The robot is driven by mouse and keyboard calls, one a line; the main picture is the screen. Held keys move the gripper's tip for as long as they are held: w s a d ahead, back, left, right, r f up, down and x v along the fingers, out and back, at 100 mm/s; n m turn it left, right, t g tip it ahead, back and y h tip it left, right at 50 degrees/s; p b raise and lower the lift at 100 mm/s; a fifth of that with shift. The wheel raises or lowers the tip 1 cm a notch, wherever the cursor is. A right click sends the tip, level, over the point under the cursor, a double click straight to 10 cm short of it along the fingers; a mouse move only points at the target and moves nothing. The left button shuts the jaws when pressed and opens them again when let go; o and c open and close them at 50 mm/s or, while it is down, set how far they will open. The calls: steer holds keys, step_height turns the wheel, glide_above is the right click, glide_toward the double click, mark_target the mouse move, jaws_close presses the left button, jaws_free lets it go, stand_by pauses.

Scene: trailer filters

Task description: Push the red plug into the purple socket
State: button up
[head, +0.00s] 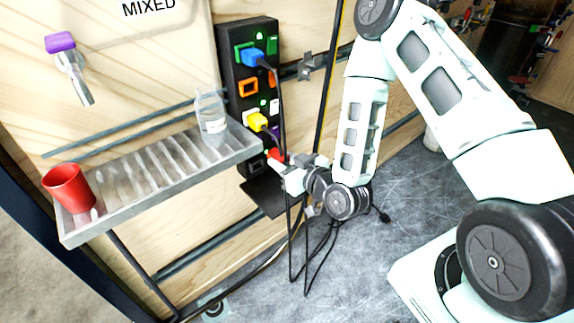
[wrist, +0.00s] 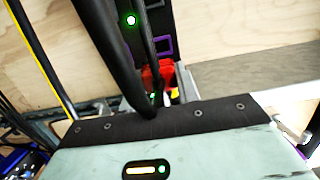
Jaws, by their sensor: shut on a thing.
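The red plug (head: 274,154) is at the tip of my gripper (head: 282,165), low beside the black socket panel. In the wrist view the red plug (wrist: 158,72) shows between the fingers (wrist: 157,88), which are shut on it, with a dark cable passing in front. The purple socket (wrist: 163,47) is a purple outline just beyond the plug in the wrist view. In the head view a little of the purple socket (head: 275,131) shows right of the yellow plug, partly behind cables. The red plug appears apart from the purple socket; its front end is hidden.
The black panel (head: 232,65) holds a blue plug (head: 252,57), a yellow plug (head: 257,121) and an orange socket (head: 249,87). A metal shelf (head: 150,185) to the left bears a red cup (head: 68,187) and a clear bottle (head: 211,112). Black cables hang near my gripper.

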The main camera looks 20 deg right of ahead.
steer(key=shift+w+f+b, duration=0.2)
steer(key=shift+f+b, duration=0.3)
steer(key=shift+f, duration=0.35)
steer(key=shift+r+x, duration=0.15)
steer(key=shift+x, duration=0.8)
steer(key=shift+r+x, duration=0.2)
steer(key=shift+x, duration=0.75)
steer(key=shift+r+x, duration=0.15)
steer(key=shift+x, duration=0.8)
steer(key=shift+r+x, duration=0.2)
steer(key=shift+x, duration=0.95)
steer(key=o, duration=1.2)
steer(key=shift+o, duration=0.2)
